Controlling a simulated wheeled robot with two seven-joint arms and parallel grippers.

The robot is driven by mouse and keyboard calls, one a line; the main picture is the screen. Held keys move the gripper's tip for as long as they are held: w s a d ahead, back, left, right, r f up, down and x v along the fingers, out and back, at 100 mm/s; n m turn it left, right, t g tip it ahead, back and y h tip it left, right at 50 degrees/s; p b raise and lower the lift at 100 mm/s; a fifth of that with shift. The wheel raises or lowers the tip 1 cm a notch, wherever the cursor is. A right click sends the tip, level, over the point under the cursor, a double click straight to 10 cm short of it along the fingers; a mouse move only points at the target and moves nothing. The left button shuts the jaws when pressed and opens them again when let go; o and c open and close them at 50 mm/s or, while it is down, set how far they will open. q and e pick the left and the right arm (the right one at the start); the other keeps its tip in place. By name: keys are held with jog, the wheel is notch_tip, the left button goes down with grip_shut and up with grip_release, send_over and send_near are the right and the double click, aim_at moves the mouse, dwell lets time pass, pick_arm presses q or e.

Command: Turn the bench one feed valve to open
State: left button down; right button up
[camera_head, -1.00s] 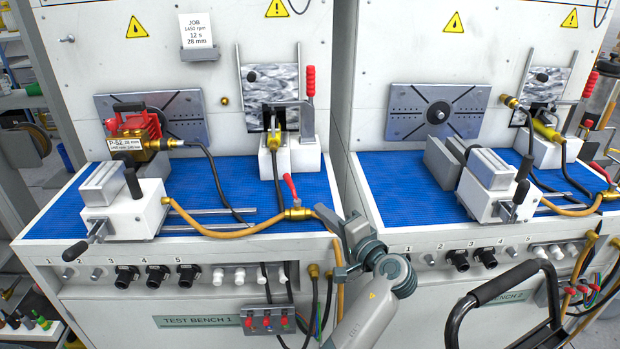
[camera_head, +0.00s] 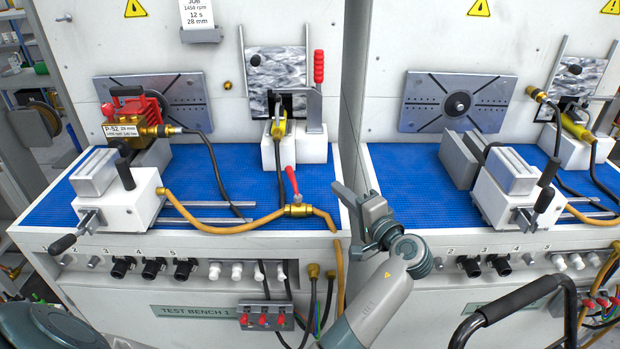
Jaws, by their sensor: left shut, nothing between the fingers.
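The bench one feed valve is a brass body (camera_head: 298,210) with a red lever (camera_head: 291,181), on the front of the blue mat of test bench 1. The lever stands up from the body, leaning slightly left, across the line of the yellow-brown hose (camera_head: 225,229). My left gripper (camera_head: 343,192) is shut and empty. It is to the right of the valve, near the bench's right front corner, with a visible gap between its fingertips and the lever. My right gripper is not in view.
A white clamp vise (camera_head: 115,210) and a red pump (camera_head: 133,112) stand left on bench 1. A lever with a red grip (camera_head: 319,67) rises behind the valve. Test bench 2 (camera_head: 450,225) is to the right. A black handle (camera_head: 515,300) stands at lower right.

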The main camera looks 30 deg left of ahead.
aim_at(293, 182)
pick_arm(q)
jog(key=shift+w+a, duration=0.1)
